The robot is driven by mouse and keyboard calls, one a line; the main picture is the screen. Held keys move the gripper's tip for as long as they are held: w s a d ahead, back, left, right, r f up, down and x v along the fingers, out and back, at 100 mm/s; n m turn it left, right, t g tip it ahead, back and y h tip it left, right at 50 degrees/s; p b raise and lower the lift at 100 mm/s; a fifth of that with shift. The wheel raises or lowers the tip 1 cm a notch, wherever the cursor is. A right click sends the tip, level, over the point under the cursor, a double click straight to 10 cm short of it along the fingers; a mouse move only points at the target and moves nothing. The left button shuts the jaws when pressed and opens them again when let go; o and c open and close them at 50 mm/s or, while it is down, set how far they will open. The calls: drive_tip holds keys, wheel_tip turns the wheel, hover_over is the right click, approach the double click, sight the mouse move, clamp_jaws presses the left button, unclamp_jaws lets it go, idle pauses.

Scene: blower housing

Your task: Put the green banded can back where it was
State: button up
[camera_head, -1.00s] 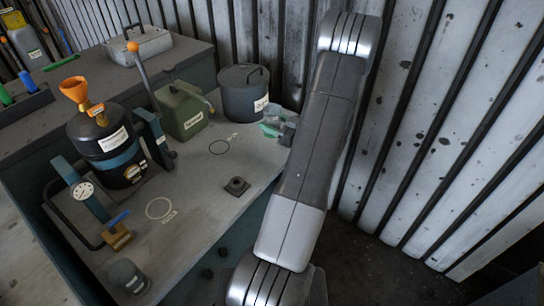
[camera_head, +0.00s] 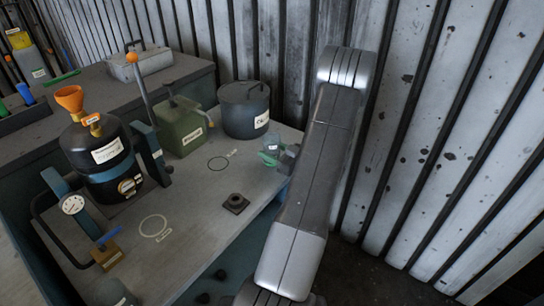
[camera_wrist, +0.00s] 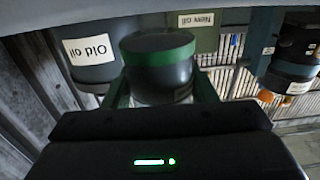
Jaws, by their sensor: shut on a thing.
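My gripper (camera_wrist: 160,88) is shut on the green banded can (camera_wrist: 160,60), a dark can with a green band at one end, in the wrist view. Its green fingers stand on either side of the can. In the head view my gripper (camera_head: 274,157) is small, at the bench's right edge by the wall. The can cannot be made out clearly there. Two ring outlines are marked on the bench (camera_head: 190,200): one ring (camera_head: 153,226) near the front and one ring (camera_head: 217,163) farther back. Both are empty. Their labels are too small to read.
The grey "Old oil" drum (camera_wrist: 90,60) and green "New oil" can (camera_wrist: 198,35) are close to the held can; the drum (camera_head: 244,110) stands at the bench's back. A black vessel with orange funnel (camera_head: 68,97) stands left. A square block (camera_head: 235,203) sits near the right edge.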

drive_tip(key=shift+f, duration=1.15)
drive_tip(key=shift+f+b, duration=0.2)
drive_tip(key=shift+b, duration=0.15)
drive_tip(key=o, duration=1)
drive_tip(key=shift+r, duration=0.1)
drive_tip(key=shift+o, duration=0.2)
drive_tip(key=shift+r, duration=0.1)
drive_tip(key=shift+d+p, duration=0.15)
drive_tip(key=shift+p, duration=0.25)
drive_tip(key=b+v, duration=0.1)
drive_tip(key=v, duration=1)
drive_tip(key=shift+s+d+b, duration=0.2)
drive_tip(key=shift+s+b, duration=0.1)
